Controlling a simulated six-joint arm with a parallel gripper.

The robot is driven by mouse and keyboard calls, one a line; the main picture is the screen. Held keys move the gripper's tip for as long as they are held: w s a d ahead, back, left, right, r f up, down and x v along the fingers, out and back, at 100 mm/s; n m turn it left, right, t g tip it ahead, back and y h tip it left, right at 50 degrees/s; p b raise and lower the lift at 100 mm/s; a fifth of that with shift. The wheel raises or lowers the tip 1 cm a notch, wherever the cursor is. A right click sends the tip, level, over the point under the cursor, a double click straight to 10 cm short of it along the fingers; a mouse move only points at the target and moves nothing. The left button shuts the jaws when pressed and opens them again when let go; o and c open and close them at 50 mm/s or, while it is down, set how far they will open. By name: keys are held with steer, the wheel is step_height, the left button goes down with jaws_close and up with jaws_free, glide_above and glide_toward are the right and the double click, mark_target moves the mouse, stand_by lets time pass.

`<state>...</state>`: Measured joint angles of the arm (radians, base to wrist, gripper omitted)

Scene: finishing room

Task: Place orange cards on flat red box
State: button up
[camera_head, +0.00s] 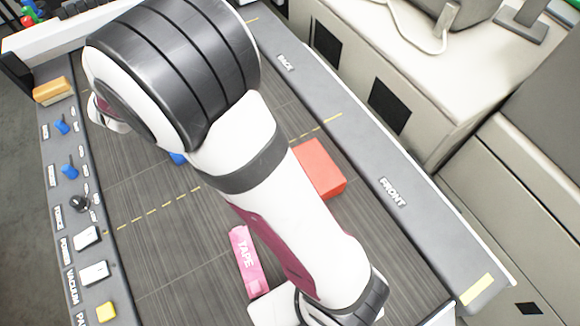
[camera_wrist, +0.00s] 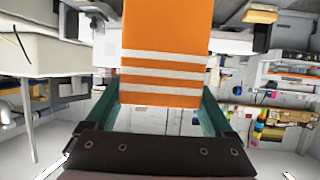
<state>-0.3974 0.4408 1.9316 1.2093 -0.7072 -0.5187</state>
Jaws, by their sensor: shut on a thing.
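The orange cards (camera_wrist: 165,40), a box with white stripes, are between the two teal fingers of my gripper (camera_wrist: 162,92) in the wrist view. The gripper is shut on them, and the room shows behind, so they are off the table. The flat red box (camera_head: 322,168) lies on the dark table in the head view, right of my arm, which covers its left part. Its visible top is bare. The gripper and the cards do not show in the head view.
A pink tape box (camera_head: 244,262) lies on the table left of my forearm. A bit of a blue thing (camera_head: 178,158) shows behind my arm. A panel with switches (camera_head: 88,237) runs along the left edge. A tan block (camera_head: 52,90) sits at its far end. A raised grey rail (camera_head: 350,150) bounds the right.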

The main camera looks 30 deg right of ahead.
steer(key=s+d+m+g+h, duration=0.5)
steer(key=s+d+m+h, duration=0.55)
steer(key=d, duration=0.55)
steer(key=s+d+f+m+g+h, duration=0.1)
steer(key=s+d+m+g, duration=0.25)
steer(key=s, duration=0.55)
steer(key=s+d+m+g, duration=0.25)
steer(key=s+g, duration=0.25)
steer(key=s, duration=0.5)
steer(key=f, duration=1.3)
steer(key=shift+w+d, duration=0.35)
steer(key=shift+d, duration=0.05)
steer(key=o, duration=1.2)
steer(key=shift+c, duration=0.2)
